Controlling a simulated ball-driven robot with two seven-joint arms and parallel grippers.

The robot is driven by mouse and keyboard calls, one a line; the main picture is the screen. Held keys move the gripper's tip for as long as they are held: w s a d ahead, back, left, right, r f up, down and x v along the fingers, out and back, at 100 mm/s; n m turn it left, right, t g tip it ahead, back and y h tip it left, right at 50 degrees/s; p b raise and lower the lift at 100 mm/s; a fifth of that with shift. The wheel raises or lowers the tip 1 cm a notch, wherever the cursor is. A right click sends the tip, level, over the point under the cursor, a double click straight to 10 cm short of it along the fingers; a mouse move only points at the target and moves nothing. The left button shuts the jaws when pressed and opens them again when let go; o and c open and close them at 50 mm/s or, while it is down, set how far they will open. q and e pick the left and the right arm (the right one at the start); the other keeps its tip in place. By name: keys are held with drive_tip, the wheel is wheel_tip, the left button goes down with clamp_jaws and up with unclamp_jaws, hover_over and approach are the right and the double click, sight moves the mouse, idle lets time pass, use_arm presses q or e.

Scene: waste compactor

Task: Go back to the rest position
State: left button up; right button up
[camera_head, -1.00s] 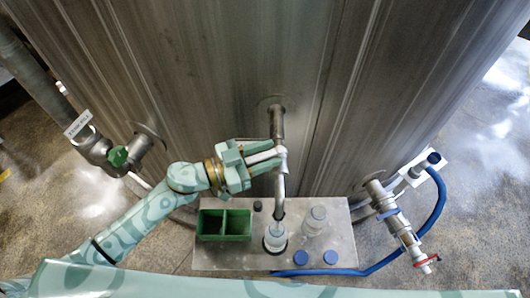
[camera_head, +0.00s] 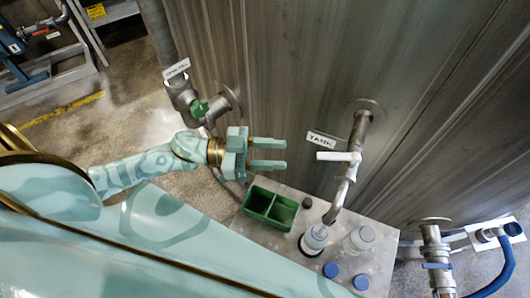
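My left gripper (camera_head: 268,154) is open and empty, its two fingers pointing right. It is in front of the metal tank (camera_head: 290,70), left of the tank's tap pipe (camera_head: 352,150) with its white handle (camera_head: 338,157) and a gap apart from that handle. My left arm comes in from the left. My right gripper is not in view. A clear bottle (camera_head: 314,238) stands under the spout on the metal tray (camera_head: 290,262).
A two-compartment green box (camera_head: 270,207) and another clear bottle (camera_head: 359,240) stand on the tray, with blue caps (camera_head: 331,270) near its front. A pipe with a green valve (camera_head: 200,108) is at the left, and a valve pipe (camera_head: 434,255) with a blue hose (camera_head: 500,265) at the right.

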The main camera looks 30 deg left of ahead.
use_arm(q)
drive_tip(key=shift+v, duration=0.85)
